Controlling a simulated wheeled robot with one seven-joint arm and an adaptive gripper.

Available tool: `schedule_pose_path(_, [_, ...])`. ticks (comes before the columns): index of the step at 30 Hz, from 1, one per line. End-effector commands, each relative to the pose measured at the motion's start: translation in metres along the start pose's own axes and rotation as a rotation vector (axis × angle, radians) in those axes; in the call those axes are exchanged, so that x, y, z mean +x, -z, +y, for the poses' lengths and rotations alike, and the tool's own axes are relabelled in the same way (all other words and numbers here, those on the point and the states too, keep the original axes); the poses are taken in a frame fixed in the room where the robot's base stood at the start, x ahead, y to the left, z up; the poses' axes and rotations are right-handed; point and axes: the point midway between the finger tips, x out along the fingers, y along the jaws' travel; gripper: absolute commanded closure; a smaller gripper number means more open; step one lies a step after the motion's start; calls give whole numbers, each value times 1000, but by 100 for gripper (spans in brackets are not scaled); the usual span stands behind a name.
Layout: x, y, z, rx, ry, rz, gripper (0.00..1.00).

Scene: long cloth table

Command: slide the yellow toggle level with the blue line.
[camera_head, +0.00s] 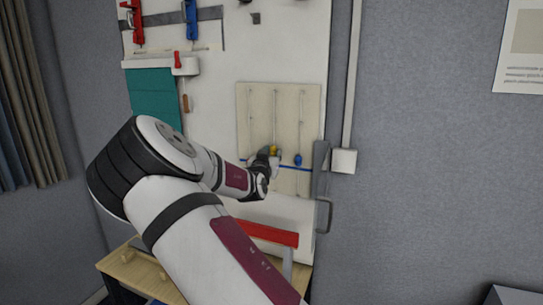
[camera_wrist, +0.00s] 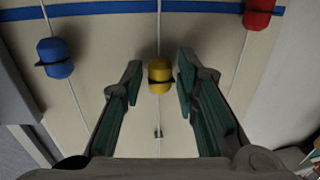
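The yellow toggle (camera_head: 274,150) sits on the middle cord of a pale board (camera_head: 258,100) on the wall. In the head view it is a little above the blue line (camera_head: 290,167). In the wrist view, which looks turned over, the yellow toggle (camera_wrist: 159,76) is below the blue line (camera_wrist: 200,6), with a clear gap between them. My gripper (camera_head: 267,158) is at the board; in the wrist view its open fingers (camera_wrist: 160,80) stand on either side of the yellow toggle, with small gaps. Contact with the toggle cannot be made out.
A blue toggle (camera_head: 298,159) hangs on the neighbouring cord, also off the line. A red toggle (camera_wrist: 258,13) is at the line on the other cord. A grey handle (camera_head: 324,215) and a red-topped bar (camera_head: 268,234) are near the board.

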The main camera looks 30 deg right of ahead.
Motion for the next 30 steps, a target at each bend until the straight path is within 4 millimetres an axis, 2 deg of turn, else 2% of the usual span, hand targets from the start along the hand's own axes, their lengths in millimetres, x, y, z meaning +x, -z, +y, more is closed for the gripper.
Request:
schedule_pose_path(1, [0, 0, 0, 0, 0, 0, 90])
schedule_pose_path(3, [0, 0, 0, 0, 0, 0, 100])
schedule_pose_path(10, [0, -6, 0, 0, -1, -2, 100])
schedule_pose_path(15, [1, -40, 0, -1, -2, -4, 100])
schedule_pose_path(19, [1, -58, 0, 0, -2, -2, 100])
schedule_pose_path(29, [0, -62, 0, 1, 0, -1, 100])
schedule_pose_path(30, [0, -62, 0, 1, 0, -1, 77])
